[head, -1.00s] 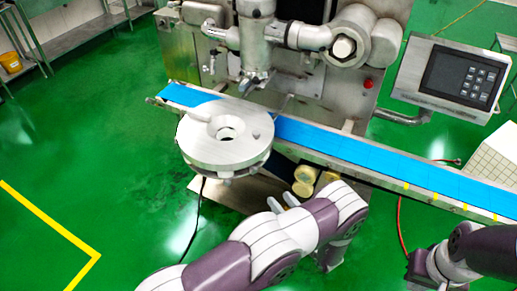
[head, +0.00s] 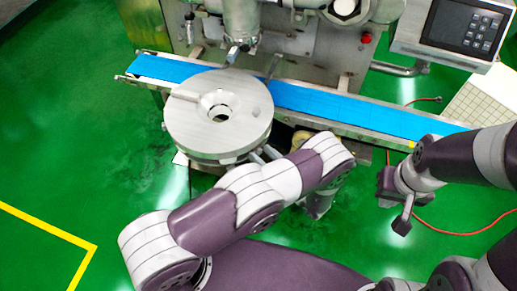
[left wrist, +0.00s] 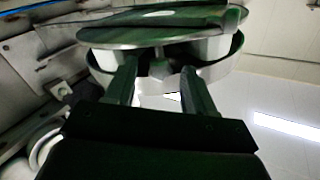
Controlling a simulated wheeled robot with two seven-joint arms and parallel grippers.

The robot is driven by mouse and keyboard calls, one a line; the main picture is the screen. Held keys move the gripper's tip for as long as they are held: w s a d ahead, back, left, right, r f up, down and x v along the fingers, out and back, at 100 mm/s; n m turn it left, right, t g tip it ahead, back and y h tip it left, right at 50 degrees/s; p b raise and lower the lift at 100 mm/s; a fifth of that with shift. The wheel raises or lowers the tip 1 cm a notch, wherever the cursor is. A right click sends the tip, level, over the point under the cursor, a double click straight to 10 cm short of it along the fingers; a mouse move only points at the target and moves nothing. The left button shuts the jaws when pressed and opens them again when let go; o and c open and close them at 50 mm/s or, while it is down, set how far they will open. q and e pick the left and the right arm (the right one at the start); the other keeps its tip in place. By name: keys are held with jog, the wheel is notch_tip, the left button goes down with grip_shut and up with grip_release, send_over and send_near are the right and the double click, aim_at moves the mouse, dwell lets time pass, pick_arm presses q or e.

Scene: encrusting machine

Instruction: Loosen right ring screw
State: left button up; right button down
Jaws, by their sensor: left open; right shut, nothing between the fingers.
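The round metal disc assembly (head: 190,130) stands in front of the blue belt, with a ring under its top plate. In the left wrist view the curved ring (left wrist: 222,68) is seen from below. A small knob-like screw (left wrist: 160,68) hangs at its near side. My left gripper (head: 263,155) is at the lower right edge of the assembly. In the left wrist view its open fingers (left wrist: 158,80) stand on either side of the screw, and contact cannot be told. In the head view the screw is hidden. My right gripper (head: 402,224) is shut and empty, away to the right.
The blue conveyor belt (head: 330,107) runs behind the disc assembly. A metal nozzle (head: 240,25) hangs above it. A control panel (head: 462,28) is at upper right, and a white gridded box (head: 482,100) is at the right. Green floor is clear at left.

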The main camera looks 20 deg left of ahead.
pick_arm(q)
jog(key=shift+d, duration=0.1)
grip_shut()
